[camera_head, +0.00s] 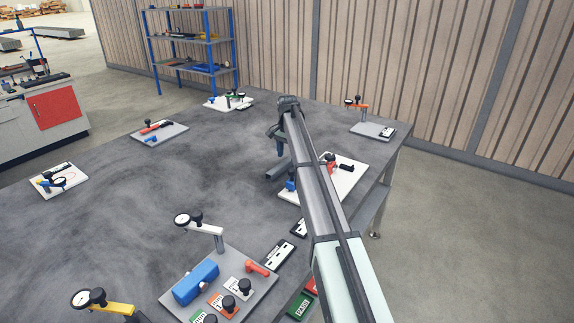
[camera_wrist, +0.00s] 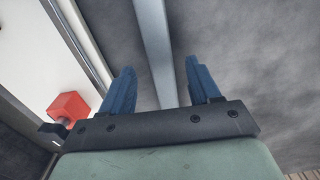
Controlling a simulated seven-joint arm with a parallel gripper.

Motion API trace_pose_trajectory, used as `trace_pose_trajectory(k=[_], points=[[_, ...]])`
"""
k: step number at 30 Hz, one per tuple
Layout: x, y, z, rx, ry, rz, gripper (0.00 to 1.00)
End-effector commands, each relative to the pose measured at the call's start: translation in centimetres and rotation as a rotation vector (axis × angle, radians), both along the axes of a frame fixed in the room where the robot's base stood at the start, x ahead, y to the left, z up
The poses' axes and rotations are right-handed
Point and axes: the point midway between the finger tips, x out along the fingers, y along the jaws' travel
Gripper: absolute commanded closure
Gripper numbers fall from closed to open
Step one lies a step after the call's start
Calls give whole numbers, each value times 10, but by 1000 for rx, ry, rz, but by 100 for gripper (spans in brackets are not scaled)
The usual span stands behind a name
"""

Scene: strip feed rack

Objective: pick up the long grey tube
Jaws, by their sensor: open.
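The long grey tube (camera_wrist: 152,30) runs from the top edge of the wrist view down between my two fingers. In the wrist view my gripper (camera_wrist: 160,66) is open, with a blue finger on each side of the tube and gaps between. I cannot tell how far the fingertips are above the table.
A white board (camera_head: 345,185) with clamps and a red block (camera_wrist: 69,106) lies right beside my gripper. A grey board (camera_head: 255,295) with a blue block and gauges stands at the front. Several other boards lie around the table (camera_head: 120,205); its left middle is clear.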

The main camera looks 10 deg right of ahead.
Motion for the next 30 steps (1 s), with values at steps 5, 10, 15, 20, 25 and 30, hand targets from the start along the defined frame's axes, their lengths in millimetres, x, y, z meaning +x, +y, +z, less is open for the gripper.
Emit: trace_pose_trajectory(k=[5, 10, 15, 20, 25, 30], points=[[1, 2, -25, -1, 1, 0, 38], [1, 2, -33, 0, 0, 0, 38], [1, 1, -33, 0, 0, 0, 39], [1, 1, -33, 0, 0, 0, 55], [1, 1, -33, 0, 0, 0, 71], [1, 2, -33, 0, 0, 0, 87]])
